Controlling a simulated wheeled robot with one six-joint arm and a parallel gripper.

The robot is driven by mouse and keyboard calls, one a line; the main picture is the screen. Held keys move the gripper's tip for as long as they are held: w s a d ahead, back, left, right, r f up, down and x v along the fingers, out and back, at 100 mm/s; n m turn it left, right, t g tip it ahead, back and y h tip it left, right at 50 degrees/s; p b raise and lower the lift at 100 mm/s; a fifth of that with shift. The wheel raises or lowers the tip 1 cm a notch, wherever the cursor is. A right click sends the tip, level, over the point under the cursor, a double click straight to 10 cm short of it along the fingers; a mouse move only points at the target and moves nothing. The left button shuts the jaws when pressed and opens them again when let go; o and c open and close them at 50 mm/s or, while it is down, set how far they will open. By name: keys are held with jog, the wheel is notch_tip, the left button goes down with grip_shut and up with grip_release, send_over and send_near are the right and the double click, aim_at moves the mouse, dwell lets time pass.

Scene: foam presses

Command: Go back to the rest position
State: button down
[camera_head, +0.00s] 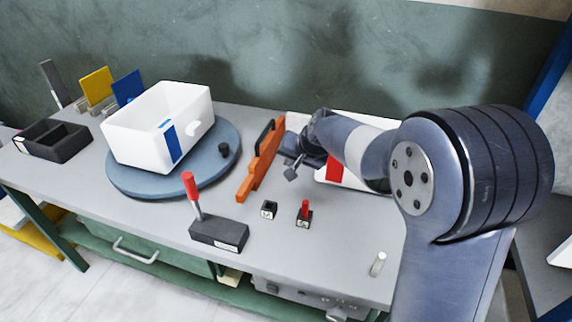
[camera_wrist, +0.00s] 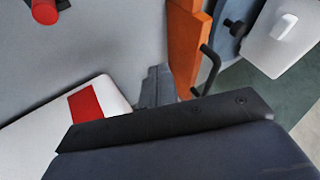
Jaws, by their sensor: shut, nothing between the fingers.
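My gripper (camera_head: 292,172) is above the grey table (camera_head: 150,217), between the orange bar and a white box with a red stripe. Its fingers are shut with nothing between them. In the wrist view the fingertips (camera_wrist: 158,88) show as a dark grey shape at the middle, beside the orange bar. My arm reaches in from the right and hides part of the table and the box behind it.
A white bin with a blue stripe (camera_head: 160,128) stands on a round blue turntable (camera_head: 130,184). A red lever (camera_head: 191,188) on a dark block, two small blocks and a black divided tray (camera_head: 50,152) are also on the table.

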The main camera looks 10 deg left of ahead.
jog(key=shift+s+d+r, duration=0.15)
jog(key=shift+s+r, duration=0.05)
jog(key=shift+r, duration=0.1)
jog(key=shift+f, duration=0.1)
